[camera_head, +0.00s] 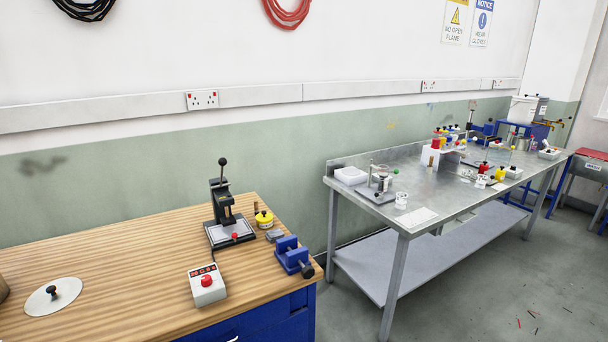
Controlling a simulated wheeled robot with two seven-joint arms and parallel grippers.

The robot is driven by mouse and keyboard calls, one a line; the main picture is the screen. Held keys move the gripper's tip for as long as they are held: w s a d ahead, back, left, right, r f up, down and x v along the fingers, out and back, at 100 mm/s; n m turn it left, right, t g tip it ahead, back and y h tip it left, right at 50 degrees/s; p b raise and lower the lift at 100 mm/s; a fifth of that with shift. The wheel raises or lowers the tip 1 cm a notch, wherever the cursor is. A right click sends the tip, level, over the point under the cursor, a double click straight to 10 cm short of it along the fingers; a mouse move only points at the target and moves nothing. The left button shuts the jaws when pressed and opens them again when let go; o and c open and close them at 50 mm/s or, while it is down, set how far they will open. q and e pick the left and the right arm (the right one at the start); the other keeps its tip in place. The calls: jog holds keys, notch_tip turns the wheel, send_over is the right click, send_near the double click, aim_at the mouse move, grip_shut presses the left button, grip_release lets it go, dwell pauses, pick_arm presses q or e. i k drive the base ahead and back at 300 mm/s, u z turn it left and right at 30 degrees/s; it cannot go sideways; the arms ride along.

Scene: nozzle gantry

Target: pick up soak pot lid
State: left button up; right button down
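A flat, round, pale lid with a black knob (53,293), which looks like the soak pot lid, lies on the wooden bench top (120,262) at the lower left. Its whole disc shows and nothing covers it. A brownish rounded object (3,289) is cut off by the left edge of the picture beside the lid; I cannot tell whether it is the pot. Neither of my grippers is in view.
A black lever press (224,205), a white control box with a red button (207,286), a yellow pot (264,218) and a blue vice (291,255) stand on the bench's right part. A steel table (440,185) stands farther right.

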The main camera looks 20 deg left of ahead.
aim_at(51, 298)
jog(key=u, duration=0.9)
jog(key=i, duration=0.85)
jog(key=u, duration=0.7)
